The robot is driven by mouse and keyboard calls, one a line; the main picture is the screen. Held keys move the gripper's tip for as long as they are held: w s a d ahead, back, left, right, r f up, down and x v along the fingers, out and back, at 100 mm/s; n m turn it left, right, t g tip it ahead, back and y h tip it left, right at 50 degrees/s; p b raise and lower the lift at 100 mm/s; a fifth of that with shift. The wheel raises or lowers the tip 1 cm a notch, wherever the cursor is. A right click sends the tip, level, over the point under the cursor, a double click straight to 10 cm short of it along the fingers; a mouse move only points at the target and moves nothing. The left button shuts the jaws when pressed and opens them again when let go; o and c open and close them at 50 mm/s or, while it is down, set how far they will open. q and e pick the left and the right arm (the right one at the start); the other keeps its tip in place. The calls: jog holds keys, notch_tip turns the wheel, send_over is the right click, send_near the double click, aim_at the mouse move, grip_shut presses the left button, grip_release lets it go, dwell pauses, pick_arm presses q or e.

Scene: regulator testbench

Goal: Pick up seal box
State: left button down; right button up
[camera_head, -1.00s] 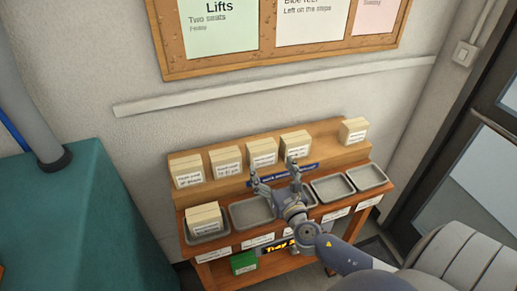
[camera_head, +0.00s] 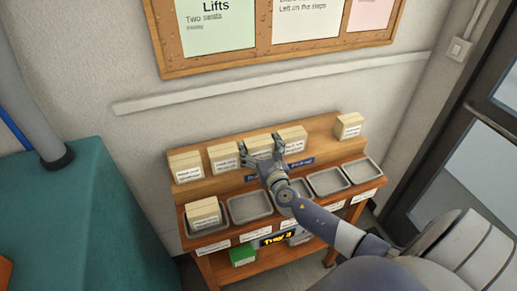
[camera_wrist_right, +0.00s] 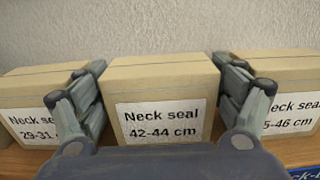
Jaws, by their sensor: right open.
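A row of cardboard seal boxes stands on the wooden upper shelf. My right gripper (camera_head: 261,150) reaches the third box from the left (camera_head: 259,142). In the right wrist view this box (camera_wrist_right: 165,90) is labelled "Neck seal 42-44 cm". The right gripper is open, with one finger on each side of that box, in the gaps to its neighbours. The neighbour on the left (camera_wrist_right: 30,100) has a partly covered label; the one on the right (camera_wrist_right: 290,95) reads "-46 cm" at its end. My left gripper is not in view.
Grey trays stand on the lower shelf, one (camera_head: 250,207) empty and the leftmost (camera_head: 211,227) holding a box (camera_head: 203,212). A green box (camera_head: 243,256) lies underneath. A box (camera_head: 349,126) stands apart at the right. A teal block (camera_head: 85,210) is at the left.

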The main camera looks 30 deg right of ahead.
jog(key=shift+s, duration=0.1)
jog(key=shift+c, duration=0.3)
jog(key=shift+r, duration=0.1)
jog(key=c, duration=0.8)
